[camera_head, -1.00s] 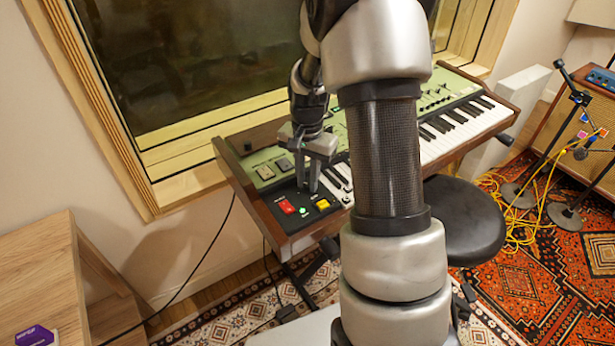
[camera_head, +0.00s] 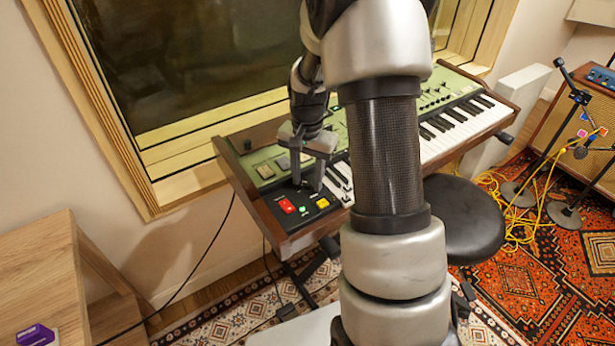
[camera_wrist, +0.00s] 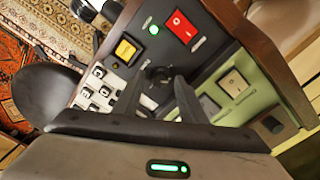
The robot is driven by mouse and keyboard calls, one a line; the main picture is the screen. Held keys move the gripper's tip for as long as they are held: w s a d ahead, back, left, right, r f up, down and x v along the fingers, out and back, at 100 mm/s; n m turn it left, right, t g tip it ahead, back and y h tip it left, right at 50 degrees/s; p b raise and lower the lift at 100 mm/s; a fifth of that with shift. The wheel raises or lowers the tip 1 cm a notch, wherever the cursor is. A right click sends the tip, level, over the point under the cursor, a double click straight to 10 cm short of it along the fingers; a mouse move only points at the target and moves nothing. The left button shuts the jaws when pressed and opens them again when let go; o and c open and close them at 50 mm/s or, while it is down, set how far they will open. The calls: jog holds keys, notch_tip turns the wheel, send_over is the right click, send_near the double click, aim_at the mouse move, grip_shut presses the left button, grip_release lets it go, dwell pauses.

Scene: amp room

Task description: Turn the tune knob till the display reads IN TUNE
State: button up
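The tune knob appears to be the round black knob (camera_wrist: 158,75) on the black end panel of the keyboard. In the wrist view it sits between and just beyond the fingertips of my gripper (camera_wrist: 158,82). The fingers are apart, with a gap showing on each side of the knob; I cannot tell whether they touch it. In the head view my gripper (camera_head: 309,186) points down over the panel, and its fingers hide the knob. I cannot make out a display reading IN TUNE in either view.
Near the knob are a red rocker switch (camera_wrist: 181,27), a yellow button (camera_wrist: 125,49), a green light (camera_wrist: 154,30) and white keys (camera_wrist: 97,88). A black stool (camera_head: 462,222) stands in front of the keyboard. Microphone stands and yellow cables (camera_head: 520,222) are at right.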

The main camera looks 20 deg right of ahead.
aim_at(307, 183)
notch_tip(307, 183, up, 17)
jog(key=p, duration=0.4)
jog(key=shift+r, duration=0.2)
jog(key=s+a+r+n+t, duration=0.35)
jog(key=s+a+r, duration=0.25)
jog(key=s+r, duration=0.3)
jog(key=s+a+r+n+t, duration=0.1)
jog(key=s+a+n, duration=0.15)
jog(key=s, duration=0.35)
jog(key=s+a+r+n+t, duration=0.1)
jog(key=s+n, duration=0.3)
jog(key=s, duration=0.3)
notch_tip(307, 183, up, 17)
jog(key=p, duration=1.7)
jog(key=shift+w+m, duration=0.3)
jog(key=shift+w, duration=0.05)
jog(key=shift+f, duration=0.1)
